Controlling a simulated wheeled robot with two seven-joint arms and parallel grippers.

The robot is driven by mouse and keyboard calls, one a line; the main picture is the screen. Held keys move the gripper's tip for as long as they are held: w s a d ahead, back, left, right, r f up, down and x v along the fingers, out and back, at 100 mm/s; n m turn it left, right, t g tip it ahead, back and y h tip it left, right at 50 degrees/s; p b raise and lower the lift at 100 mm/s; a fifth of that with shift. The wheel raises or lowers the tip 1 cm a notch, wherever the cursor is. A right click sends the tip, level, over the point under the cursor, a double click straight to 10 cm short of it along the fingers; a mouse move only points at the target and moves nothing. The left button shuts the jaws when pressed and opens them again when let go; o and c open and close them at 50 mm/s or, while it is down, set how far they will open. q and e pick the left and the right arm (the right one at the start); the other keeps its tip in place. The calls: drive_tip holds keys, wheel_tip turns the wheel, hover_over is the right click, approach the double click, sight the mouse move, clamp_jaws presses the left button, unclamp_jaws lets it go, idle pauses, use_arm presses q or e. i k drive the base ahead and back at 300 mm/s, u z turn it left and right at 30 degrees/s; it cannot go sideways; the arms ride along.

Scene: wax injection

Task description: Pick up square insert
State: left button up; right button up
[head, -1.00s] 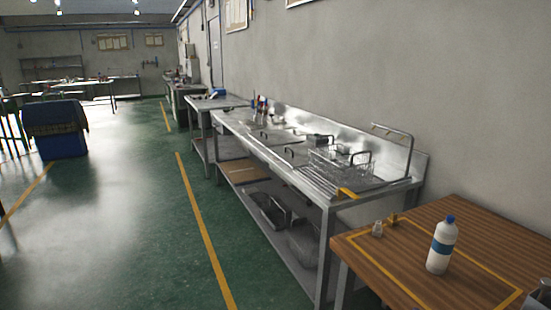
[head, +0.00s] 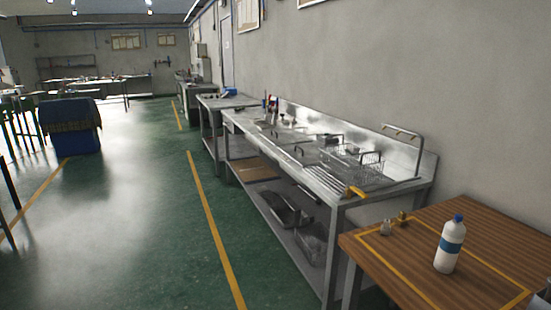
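I cannot make out a square insert for certain in the head view. On the wooden table (head: 490,222) at the lower right, a small grey piece (head: 385,228) and a small brass-coloured piece (head: 402,218) stand near the back left corner. They are too small to tell their exact shape.
A white bottle (head: 449,245) with a blue cap and label stands on the wooden table. A long steel bench (head: 318,186) with wire baskets (head: 350,163) runs along the wall. A blue bin (head: 72,138) stands at the left. The green floor (head: 150,235) between is clear.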

sight(386, 228)
drive_tip(key=u, duration=0.95)
drive_tip(key=i, duration=1.2)
drive_tip(key=z, duration=1.65)
